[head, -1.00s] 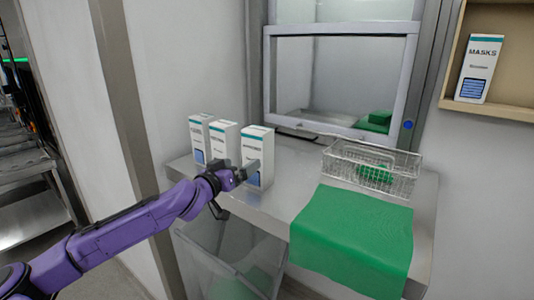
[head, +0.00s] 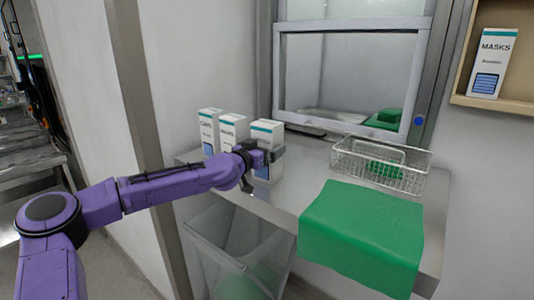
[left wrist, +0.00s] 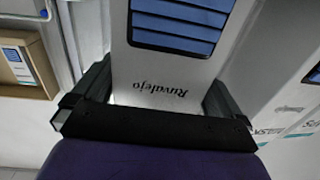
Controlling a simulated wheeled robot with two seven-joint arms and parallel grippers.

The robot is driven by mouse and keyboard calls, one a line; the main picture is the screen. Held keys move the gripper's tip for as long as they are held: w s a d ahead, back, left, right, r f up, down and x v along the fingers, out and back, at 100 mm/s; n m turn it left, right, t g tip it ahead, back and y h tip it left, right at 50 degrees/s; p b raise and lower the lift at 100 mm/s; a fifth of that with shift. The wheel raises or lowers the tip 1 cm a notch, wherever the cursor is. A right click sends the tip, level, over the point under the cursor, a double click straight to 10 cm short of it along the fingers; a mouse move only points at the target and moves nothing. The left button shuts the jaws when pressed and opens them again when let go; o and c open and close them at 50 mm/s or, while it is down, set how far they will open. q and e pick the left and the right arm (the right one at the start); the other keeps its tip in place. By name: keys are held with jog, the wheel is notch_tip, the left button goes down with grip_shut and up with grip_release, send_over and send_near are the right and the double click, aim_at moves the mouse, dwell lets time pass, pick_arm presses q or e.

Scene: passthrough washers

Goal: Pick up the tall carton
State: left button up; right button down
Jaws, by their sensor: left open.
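Three white cartons with teal tops stand upright in a row on the steel counter: a left one (head: 209,130), a middle one (head: 233,130) and a right one (head: 267,133). My left gripper (head: 264,166) is at the front of the right carton and hides part of it. In the left wrist view, this carton (left wrist: 165,60) appears upside down, with a blue panel and dark lettering, between the two fingers of my open left gripper (left wrist: 160,85). I cannot tell whether the fingers touch it. My right gripper is not in view.
A wire basket (head: 345,160) with green contents and a green cloth (head: 362,235) lie right on the counter (head: 290,190). A pass-through window (head: 350,75) is behind. A clear bin (head: 235,245) stands below. A masks carton (head: 491,62) sits on a wall shelf.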

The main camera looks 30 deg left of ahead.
pick_arm(q)
jog(key=shift+w+d+f, duration=0.1)
jog(key=shift+w+d, duration=0.05)
jog(key=shift+w, duration=0.55)
jog(key=shift+s, duration=0.15)
jog(key=shift+c, duration=0.3)
jog(key=shift+s, duration=0.1)
jog(key=c, duration=0.9)
jog(key=shift+c, duration=0.2)
jog(key=shift+r, duration=0.2)
